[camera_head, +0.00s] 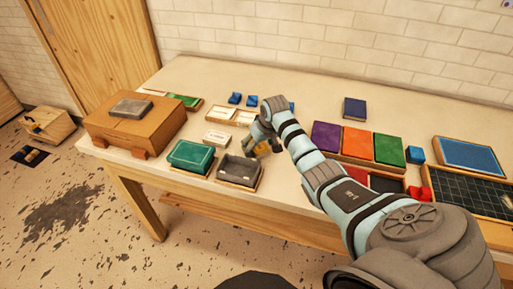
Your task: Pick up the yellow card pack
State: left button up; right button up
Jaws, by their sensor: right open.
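A small yellow thing, likely the yellow card pack (262,149), shows at my right gripper, just above and right of the grey tray. The gripper and wrist cover much of it. My right gripper (255,143) reaches in from the lower right and is open, its fingers pointing down close to the yellow pack. I cannot tell whether they touch it. My left gripper is not in view.
A grey tray (238,171) and a green tray (191,157) stand left of the gripper near the table's front edge. A brown wooden box (125,123) is at the left. Purple, orange and green panels (357,141) lie right of my arm. A dark blue book (354,108) lies behind.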

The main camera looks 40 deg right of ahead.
aim_at(259, 146)
jog(key=shift+s+r, duration=0.2)
jog(key=shift+s, duration=0.05)
jog(key=c, duration=1.4)
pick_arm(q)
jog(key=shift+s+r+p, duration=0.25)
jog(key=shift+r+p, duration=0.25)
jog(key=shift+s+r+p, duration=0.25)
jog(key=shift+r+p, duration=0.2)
pick_arm(e)
notch_tip(259, 146, up, 20)
jog(key=shift+w+f, duration=0.1)
jog(key=shift+w, duration=0.05)
